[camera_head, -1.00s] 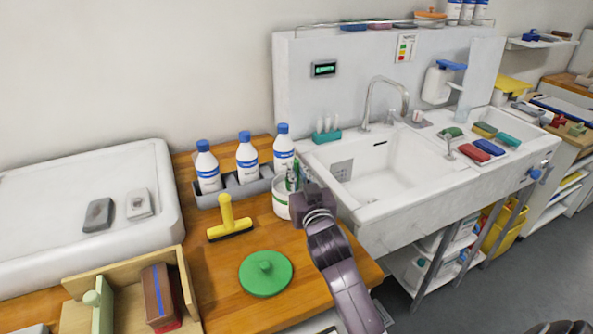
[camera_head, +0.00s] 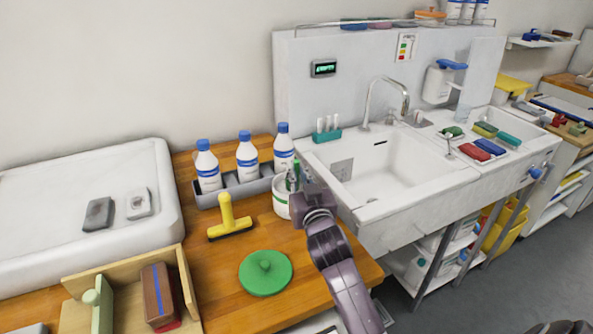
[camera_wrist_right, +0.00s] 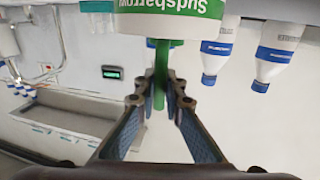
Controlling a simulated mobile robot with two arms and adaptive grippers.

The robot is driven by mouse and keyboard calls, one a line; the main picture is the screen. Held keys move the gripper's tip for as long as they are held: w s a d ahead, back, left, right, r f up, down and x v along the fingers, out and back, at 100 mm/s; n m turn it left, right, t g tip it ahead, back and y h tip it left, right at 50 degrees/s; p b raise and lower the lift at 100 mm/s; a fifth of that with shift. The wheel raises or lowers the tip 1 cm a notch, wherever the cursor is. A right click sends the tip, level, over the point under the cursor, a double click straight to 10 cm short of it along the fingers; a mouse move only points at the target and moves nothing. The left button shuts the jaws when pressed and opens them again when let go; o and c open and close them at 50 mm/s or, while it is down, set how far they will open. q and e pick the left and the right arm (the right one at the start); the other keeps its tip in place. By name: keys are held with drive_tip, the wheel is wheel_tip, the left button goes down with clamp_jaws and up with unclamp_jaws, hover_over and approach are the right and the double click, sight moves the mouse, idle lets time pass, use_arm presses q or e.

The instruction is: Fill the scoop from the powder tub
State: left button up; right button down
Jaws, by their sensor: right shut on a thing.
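The white powder tub (camera_head: 282,207) stands on the wooden counter beside the sink, with its mouth open. My right gripper (camera_head: 300,189) is at the tub's right rim. It is shut on the green scoop's handle (camera_wrist_right: 159,72), which rises from the tub's mouth. The scoop's bowl and the powder are hidden by the tub wall. The tub's round green lid (camera_head: 265,273) lies on the counter in front. My left gripper is not in view.
A grey rack (camera_head: 232,193) of white bottles stands behind the tub. A yellow squeegee (camera_head: 229,218) lies to its left. The white sink (camera_head: 400,175) is close on the right. A wooden box (camera_head: 130,278) is at the front left. Bare counter surrounds the lid.

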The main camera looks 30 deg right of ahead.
drive_tip(key=shift+f, duration=0.5)
idle(0.6)
wheel_tip(320, 180, up, 7)
drive_tip(key=p, duration=0.6)
drive_tip(key=shift+r+p, duration=0.15)
drive_tip(key=shift+p, duration=0.15)
idle(0.5)
